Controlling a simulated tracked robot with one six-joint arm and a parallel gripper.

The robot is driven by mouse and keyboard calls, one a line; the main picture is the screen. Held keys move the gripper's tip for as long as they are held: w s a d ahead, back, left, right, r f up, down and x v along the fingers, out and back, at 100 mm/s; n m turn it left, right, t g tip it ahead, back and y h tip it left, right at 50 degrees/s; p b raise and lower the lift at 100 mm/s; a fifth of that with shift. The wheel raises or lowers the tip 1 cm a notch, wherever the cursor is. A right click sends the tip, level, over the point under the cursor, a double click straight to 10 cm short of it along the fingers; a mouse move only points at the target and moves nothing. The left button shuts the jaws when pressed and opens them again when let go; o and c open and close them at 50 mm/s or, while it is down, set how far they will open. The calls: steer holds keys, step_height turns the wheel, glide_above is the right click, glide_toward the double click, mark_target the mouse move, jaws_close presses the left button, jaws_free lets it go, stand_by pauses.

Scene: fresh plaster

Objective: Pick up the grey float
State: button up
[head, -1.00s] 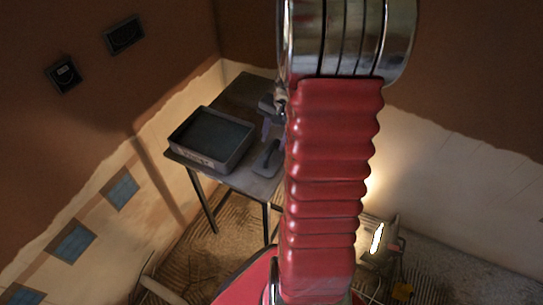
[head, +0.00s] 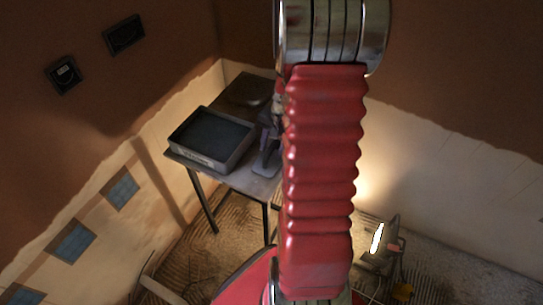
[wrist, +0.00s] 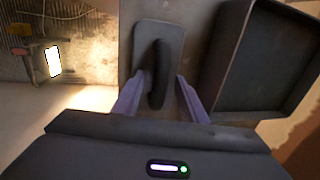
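The grey float (wrist: 143,48), a flat rectangular plate with a dark raised handle (wrist: 158,72), lies on the table in the wrist view. In the head view its pale plate (head: 265,169) shows near the table's front edge, partly hidden by my gripper (head: 270,140). In the wrist view my gripper (wrist: 160,88) is open. Its two purple fingers stand on either side of the handle, with a visible gap to it on the right. I cannot tell whether the fingertips are down at handle height.
A dark, shallow tray (head: 184,150) stands on the table left of the float; it is at the right in the wrist view (wrist: 222,85). A dark flat item (head: 257,88) lies at the table's back. A lit work lamp (head: 377,238) is on the floor, right of my arm.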

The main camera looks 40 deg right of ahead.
steer(key=shift+c, duration=0.3)
jaws_close()
stand_by(0.3)
